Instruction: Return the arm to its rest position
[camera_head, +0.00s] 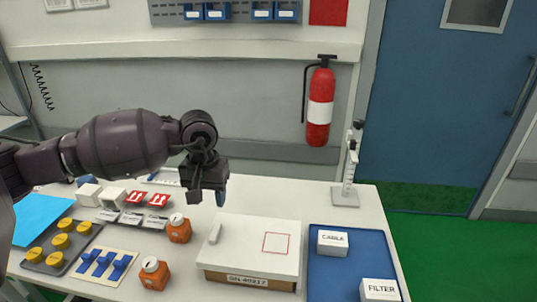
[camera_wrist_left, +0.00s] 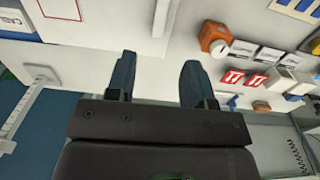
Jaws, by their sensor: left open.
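My left arm comes in from the left in the head view, above the white table. Its gripper (camera_head: 208,192) hangs over the table's back part, behind the white box and the orange bottles. In the left wrist view the two dark blue fingers of the left gripper (camera_wrist_left: 158,78) stand apart with nothing between them. My right gripper does not show in either view.
On the table (camera_head: 350,216) are a white-lidded box (camera_head: 250,237), orange bottles (camera_head: 154,273), a grey tray of yellow caps (camera_head: 63,243) and a blue tray (camera_head: 342,277) with white boxes. A white stand (camera_head: 345,195) is at the back right; a fire extinguisher (camera_head: 320,105) hangs on the wall.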

